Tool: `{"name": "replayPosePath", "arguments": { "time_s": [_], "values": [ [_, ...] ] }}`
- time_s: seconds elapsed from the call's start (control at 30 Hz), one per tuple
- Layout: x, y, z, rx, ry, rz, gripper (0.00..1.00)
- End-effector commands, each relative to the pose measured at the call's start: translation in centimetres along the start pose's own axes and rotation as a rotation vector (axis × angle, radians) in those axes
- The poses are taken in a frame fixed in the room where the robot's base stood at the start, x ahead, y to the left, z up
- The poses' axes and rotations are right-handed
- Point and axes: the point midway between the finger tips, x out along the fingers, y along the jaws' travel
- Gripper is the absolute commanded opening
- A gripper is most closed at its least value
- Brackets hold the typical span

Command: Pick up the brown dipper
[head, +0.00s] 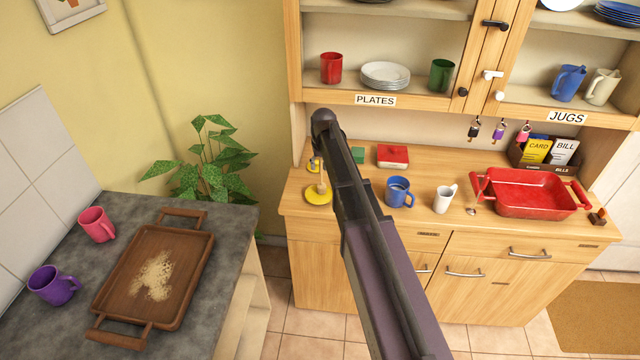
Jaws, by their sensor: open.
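A small light-brown wooden piece, which looks like the dipper (322,186), stands in a yellow dish (313,197) at the left end of the wooden counter. It is small in the view, and its exact shape is hard to tell. My dark arm crosses the middle of the head view, just right of the dish, and hides part of the counter. My gripper does not show.
On the counter (440,228) are a blue mug (399,192), a white jug (445,199), a red box (393,156) and a red tray (530,171). A leafy plant (207,165) stands left of the counter. A brown tray (193,275) lies on the grey worktop (240,222).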

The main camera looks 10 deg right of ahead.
Motion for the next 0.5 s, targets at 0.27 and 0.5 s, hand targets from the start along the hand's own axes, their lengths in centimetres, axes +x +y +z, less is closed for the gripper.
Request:
{"name": "replayPosePath", "arguments": {
  "time_s": [0.27,0.5],
  "values": [
    [-0.02,0.01,0.00,0.000,0.000,0.000,0.64],
    [-0.02,0.00,0.00,0.000,0.000,0.000,0.31]
  ]
}}
